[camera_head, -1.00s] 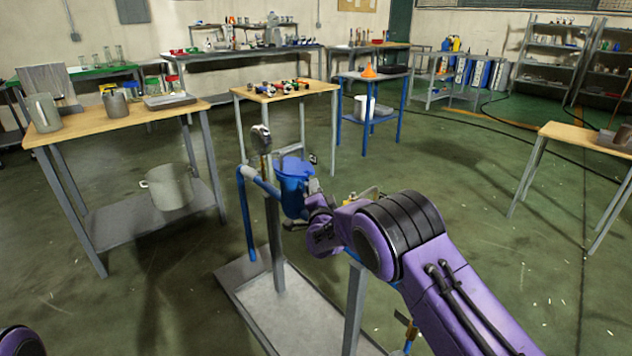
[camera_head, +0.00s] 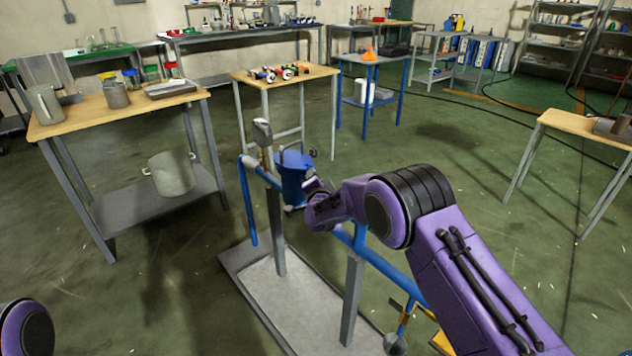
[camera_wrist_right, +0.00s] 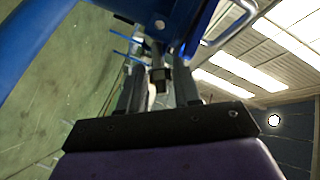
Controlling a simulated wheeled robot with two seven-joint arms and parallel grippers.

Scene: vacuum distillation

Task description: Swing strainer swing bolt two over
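The blue strainer body (camera_head: 294,180) sits on a blue pipe run held by a grey stand, at the middle of the head view. My right gripper (camera_head: 313,190) is at its right side, small and partly hidden by my own wrist. In the right wrist view, the two grey fingers of the right gripper (camera_wrist_right: 158,88) stand apart, with a dark bolt and nut (camera_wrist_right: 159,76) between them. Whether either finger touches the bolt is unclear. The blue strainer metal (camera_wrist_right: 100,20) fills the top of that view. My left gripper is out of view.
The stand's grey base plate (camera_head: 292,305) lies on the green floor below. A wooden-topped table (camera_head: 130,112) with metal vessels is at left, and another table (camera_head: 285,76) with small parts is behind the strainer.

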